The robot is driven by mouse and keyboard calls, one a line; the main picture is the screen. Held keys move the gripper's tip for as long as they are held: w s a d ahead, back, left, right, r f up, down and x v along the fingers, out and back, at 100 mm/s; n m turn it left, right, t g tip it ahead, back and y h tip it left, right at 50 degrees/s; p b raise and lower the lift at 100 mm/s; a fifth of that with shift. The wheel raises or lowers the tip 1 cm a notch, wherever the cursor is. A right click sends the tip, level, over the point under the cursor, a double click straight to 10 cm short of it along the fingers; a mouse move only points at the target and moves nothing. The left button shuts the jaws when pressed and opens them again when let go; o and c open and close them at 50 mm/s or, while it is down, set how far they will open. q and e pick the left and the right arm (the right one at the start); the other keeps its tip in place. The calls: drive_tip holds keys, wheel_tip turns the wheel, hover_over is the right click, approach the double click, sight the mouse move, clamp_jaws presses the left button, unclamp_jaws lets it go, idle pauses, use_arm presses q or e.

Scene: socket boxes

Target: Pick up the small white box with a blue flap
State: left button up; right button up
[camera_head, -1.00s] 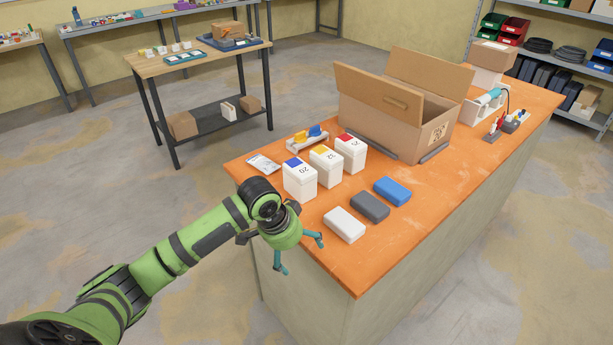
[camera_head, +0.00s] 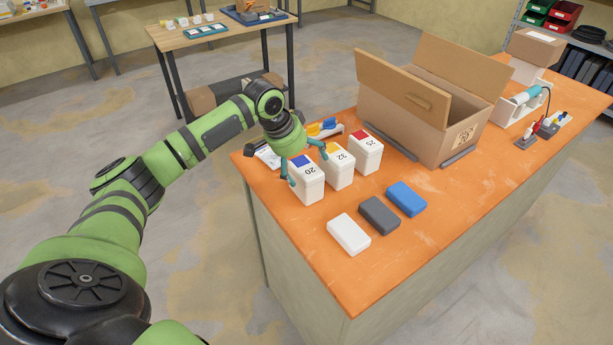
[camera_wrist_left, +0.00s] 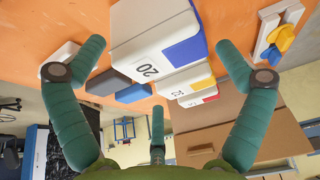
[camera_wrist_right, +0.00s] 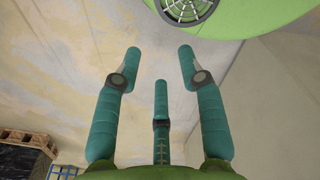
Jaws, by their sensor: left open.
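The small white box with a blue flap (camera_head: 308,184) is marked 20 and stands upright near the left end of the orange table. It also shows in the left wrist view (camera_wrist_left: 150,40). My left gripper (camera_head: 304,161) is open over this box, its fingers on either side of the top. In the left wrist view my left gripper (camera_wrist_left: 160,50) has the box between its spread fingers, with gaps visible. My right gripper (camera_wrist_right: 160,55) is open and empty in the right wrist view, with floor behind it; it is not in the head view.
Beside it stand a yellow-flap box (camera_head: 339,171) and a red-flap box (camera_head: 366,154). White (camera_head: 348,235), grey (camera_head: 379,216) and blue (camera_head: 406,199) blocks lie in front. An open cardboard box (camera_head: 408,120) stands behind to the right. The orange table (camera_head: 440,235) is clear at front right.

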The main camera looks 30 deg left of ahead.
sight(305, 167)
use_arm(q)
drive_tip(key=x, duration=0.2)
drive_tip(key=shift+w+f, duration=0.2)
drive_tip(key=shift+f, duration=0.15)
drive_tip(key=shift+w+f, duration=0.15)
drive_tip(key=shift+f, duration=0.15)
drive_tip(key=shift+c, duration=1.2)
drive_tip(key=c, duration=1.3)
use_arm(e)
drive_tip(key=shift+w+r, duration=0.5)
drive_tip(key=shift+w, duration=0.2)
use_arm(q)
drive_tip(key=shift+d+r, duration=0.1)
use_arm(e)
drive_tip(key=shift+s, duration=0.15)
